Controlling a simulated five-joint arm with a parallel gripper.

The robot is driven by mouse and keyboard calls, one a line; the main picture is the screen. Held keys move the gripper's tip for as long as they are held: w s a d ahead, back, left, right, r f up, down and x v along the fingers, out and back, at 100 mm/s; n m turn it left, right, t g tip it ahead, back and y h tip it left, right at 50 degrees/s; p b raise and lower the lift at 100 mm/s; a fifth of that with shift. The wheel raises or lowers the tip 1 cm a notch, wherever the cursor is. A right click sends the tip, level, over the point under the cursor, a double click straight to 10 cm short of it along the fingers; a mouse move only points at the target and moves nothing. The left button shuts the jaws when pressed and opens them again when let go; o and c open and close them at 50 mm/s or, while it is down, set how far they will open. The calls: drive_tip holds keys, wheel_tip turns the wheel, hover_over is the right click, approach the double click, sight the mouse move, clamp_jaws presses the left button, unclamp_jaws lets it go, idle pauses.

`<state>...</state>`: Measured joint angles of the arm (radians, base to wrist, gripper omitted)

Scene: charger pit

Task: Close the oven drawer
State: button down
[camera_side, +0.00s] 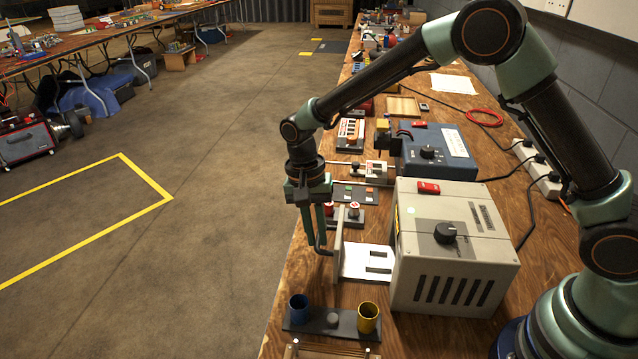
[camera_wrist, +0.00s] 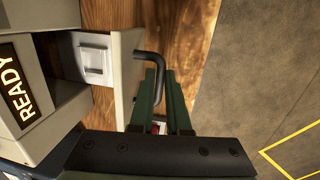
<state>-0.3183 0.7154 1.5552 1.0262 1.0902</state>
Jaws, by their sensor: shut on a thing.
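The oven is a pale grey box (camera_side: 455,225) with a black knob and vent slots, on the wooden bench. Its drawer (camera_side: 355,261) is pulled out to the left, with its white tray showing between the front panel (camera_side: 337,232) and the oven. In the wrist view the drawer's front panel (camera_wrist: 124,85) stands apart from the oven body (camera_wrist: 40,70), which bears a READY label. My gripper (camera_side: 318,242) points down just outside the panel, its green fingers (camera_wrist: 165,80) shut on the black bent drawer handle (camera_wrist: 147,55). The fingers partly hide the handle.
Blue and yellow cups (camera_side: 368,316) on a dark base stand in front of the drawer. A blue box (camera_side: 436,150) stands behind the oven. The bench edge drops to open floor at left.

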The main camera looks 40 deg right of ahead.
drive_tip(key=shift+s+d, duration=1.15)
drive_tip(key=shift+d, duration=0.05)
drive_tip(key=c, duration=0.9)
unclamp_jaws()
drive_tip(key=r, duration=0.4)
drive_tip(key=w+r, duration=0.1)
drive_tip(key=r, duration=0.7)
drive_tip(key=shift+w+a, duration=0.25)
drive_tip(key=shift+w, duration=0.1)
